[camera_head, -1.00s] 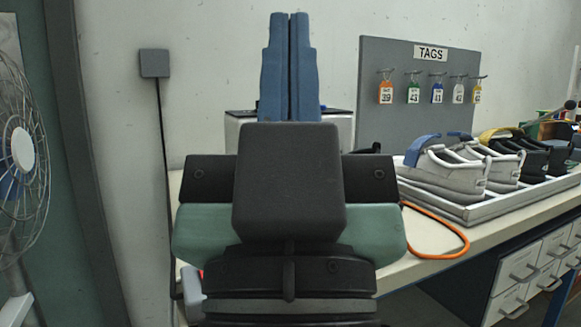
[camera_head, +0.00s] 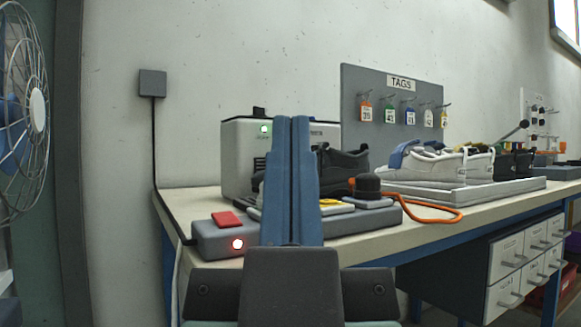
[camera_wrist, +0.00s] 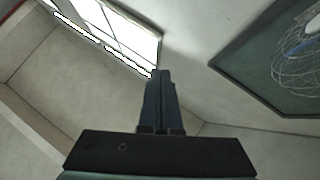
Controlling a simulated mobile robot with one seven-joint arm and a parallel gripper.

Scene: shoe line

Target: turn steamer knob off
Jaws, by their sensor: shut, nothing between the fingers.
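A pale grey box-shaped machine (camera_head: 238,158), possibly the steamer, stands at the back left of the bench in the head view. It has a lit green lamp (camera_head: 264,128) on its front and a small black part (camera_head: 259,113) on top. A round black knob (camera_head: 367,186) sits on a low grey unit (camera_head: 362,220) to the right of my fingers. I cannot tell which part is the steamer knob. My gripper (camera_head: 292,119) is shut and empty, its blue fingers upright in front of the bench, hiding part of the machine. The wrist view shows its fingers (camera_wrist: 162,74) against wall and window.
A grey box (camera_head: 212,243) with a red switch and lit red lamp sits at the bench's front left. An orange cable (camera_head: 440,217) loops over the bench (camera_head: 480,208). Shoes, a tray (camera_head: 455,194) and a tag board (camera_head: 355,95) are right. A fan (camera_head: 22,105) stands left.

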